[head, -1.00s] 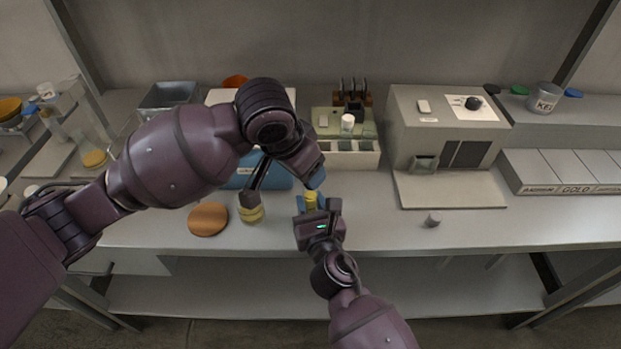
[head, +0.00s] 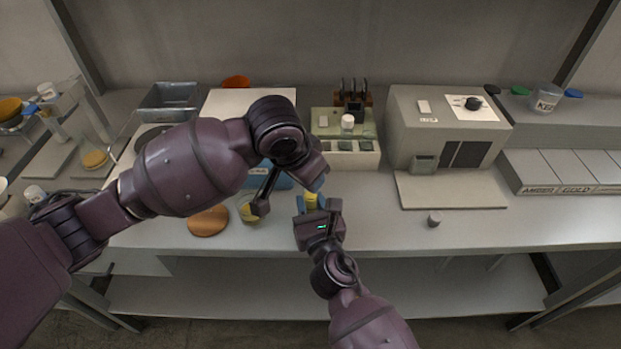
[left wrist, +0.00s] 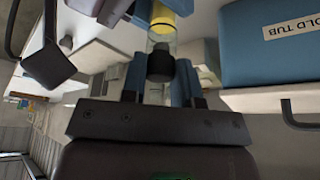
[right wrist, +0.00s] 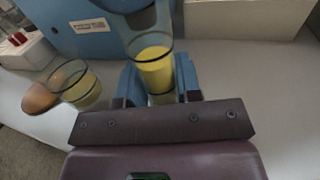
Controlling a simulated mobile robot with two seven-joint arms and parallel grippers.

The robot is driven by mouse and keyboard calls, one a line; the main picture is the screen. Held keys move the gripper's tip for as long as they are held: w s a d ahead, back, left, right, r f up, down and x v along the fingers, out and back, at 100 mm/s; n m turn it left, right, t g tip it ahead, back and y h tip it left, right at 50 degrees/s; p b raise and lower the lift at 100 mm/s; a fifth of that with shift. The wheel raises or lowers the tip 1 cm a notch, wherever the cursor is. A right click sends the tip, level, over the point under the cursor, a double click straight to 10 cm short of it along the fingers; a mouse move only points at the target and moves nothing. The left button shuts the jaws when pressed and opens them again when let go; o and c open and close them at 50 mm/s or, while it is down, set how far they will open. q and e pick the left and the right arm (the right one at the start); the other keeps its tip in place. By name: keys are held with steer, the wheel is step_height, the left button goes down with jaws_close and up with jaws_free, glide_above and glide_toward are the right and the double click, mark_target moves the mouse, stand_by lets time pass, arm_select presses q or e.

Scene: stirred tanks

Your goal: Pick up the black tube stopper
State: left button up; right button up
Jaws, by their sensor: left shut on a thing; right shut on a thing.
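The black tube stopper (left wrist: 160,63) shows in the left wrist view between the blue fingers of my left gripper (left wrist: 160,88), which is shut on it. It lines up with the mouth end of a clear tube with yellow contents; I cannot tell whether it is still seated. In the right wrist view my right gripper (right wrist: 160,85) is shut on this tube (right wrist: 155,65). In the head view the left gripper (head: 318,181) is just above the right gripper (head: 312,205), with the yellow of the tube (head: 311,200) between them. The stopper is hidden there.
A blue cold tub (left wrist: 275,40) is close by. A beaker with yellow contents (right wrist: 82,90) and a brown disc (head: 208,221) stand left of the grippers. A small grey piece (head: 434,219) lies right. The bench's front right is mostly clear.

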arm_select(q)
steer(key=shift+r, duration=0.1)
step_height(320, 180, up, 10)
stand_by(0.5)
arm_select(e)
steer(key=o, duration=1)
arm_select(q)
step_height(320, 180, up, 5)
steer(key=shift+f, duration=0.1)
stand_by(0.4)
arm_select(e)
steer(key=shift+s, duration=0.1)
steer(key=v, duration=1.1)
steer(key=shift+s, duration=0.4)
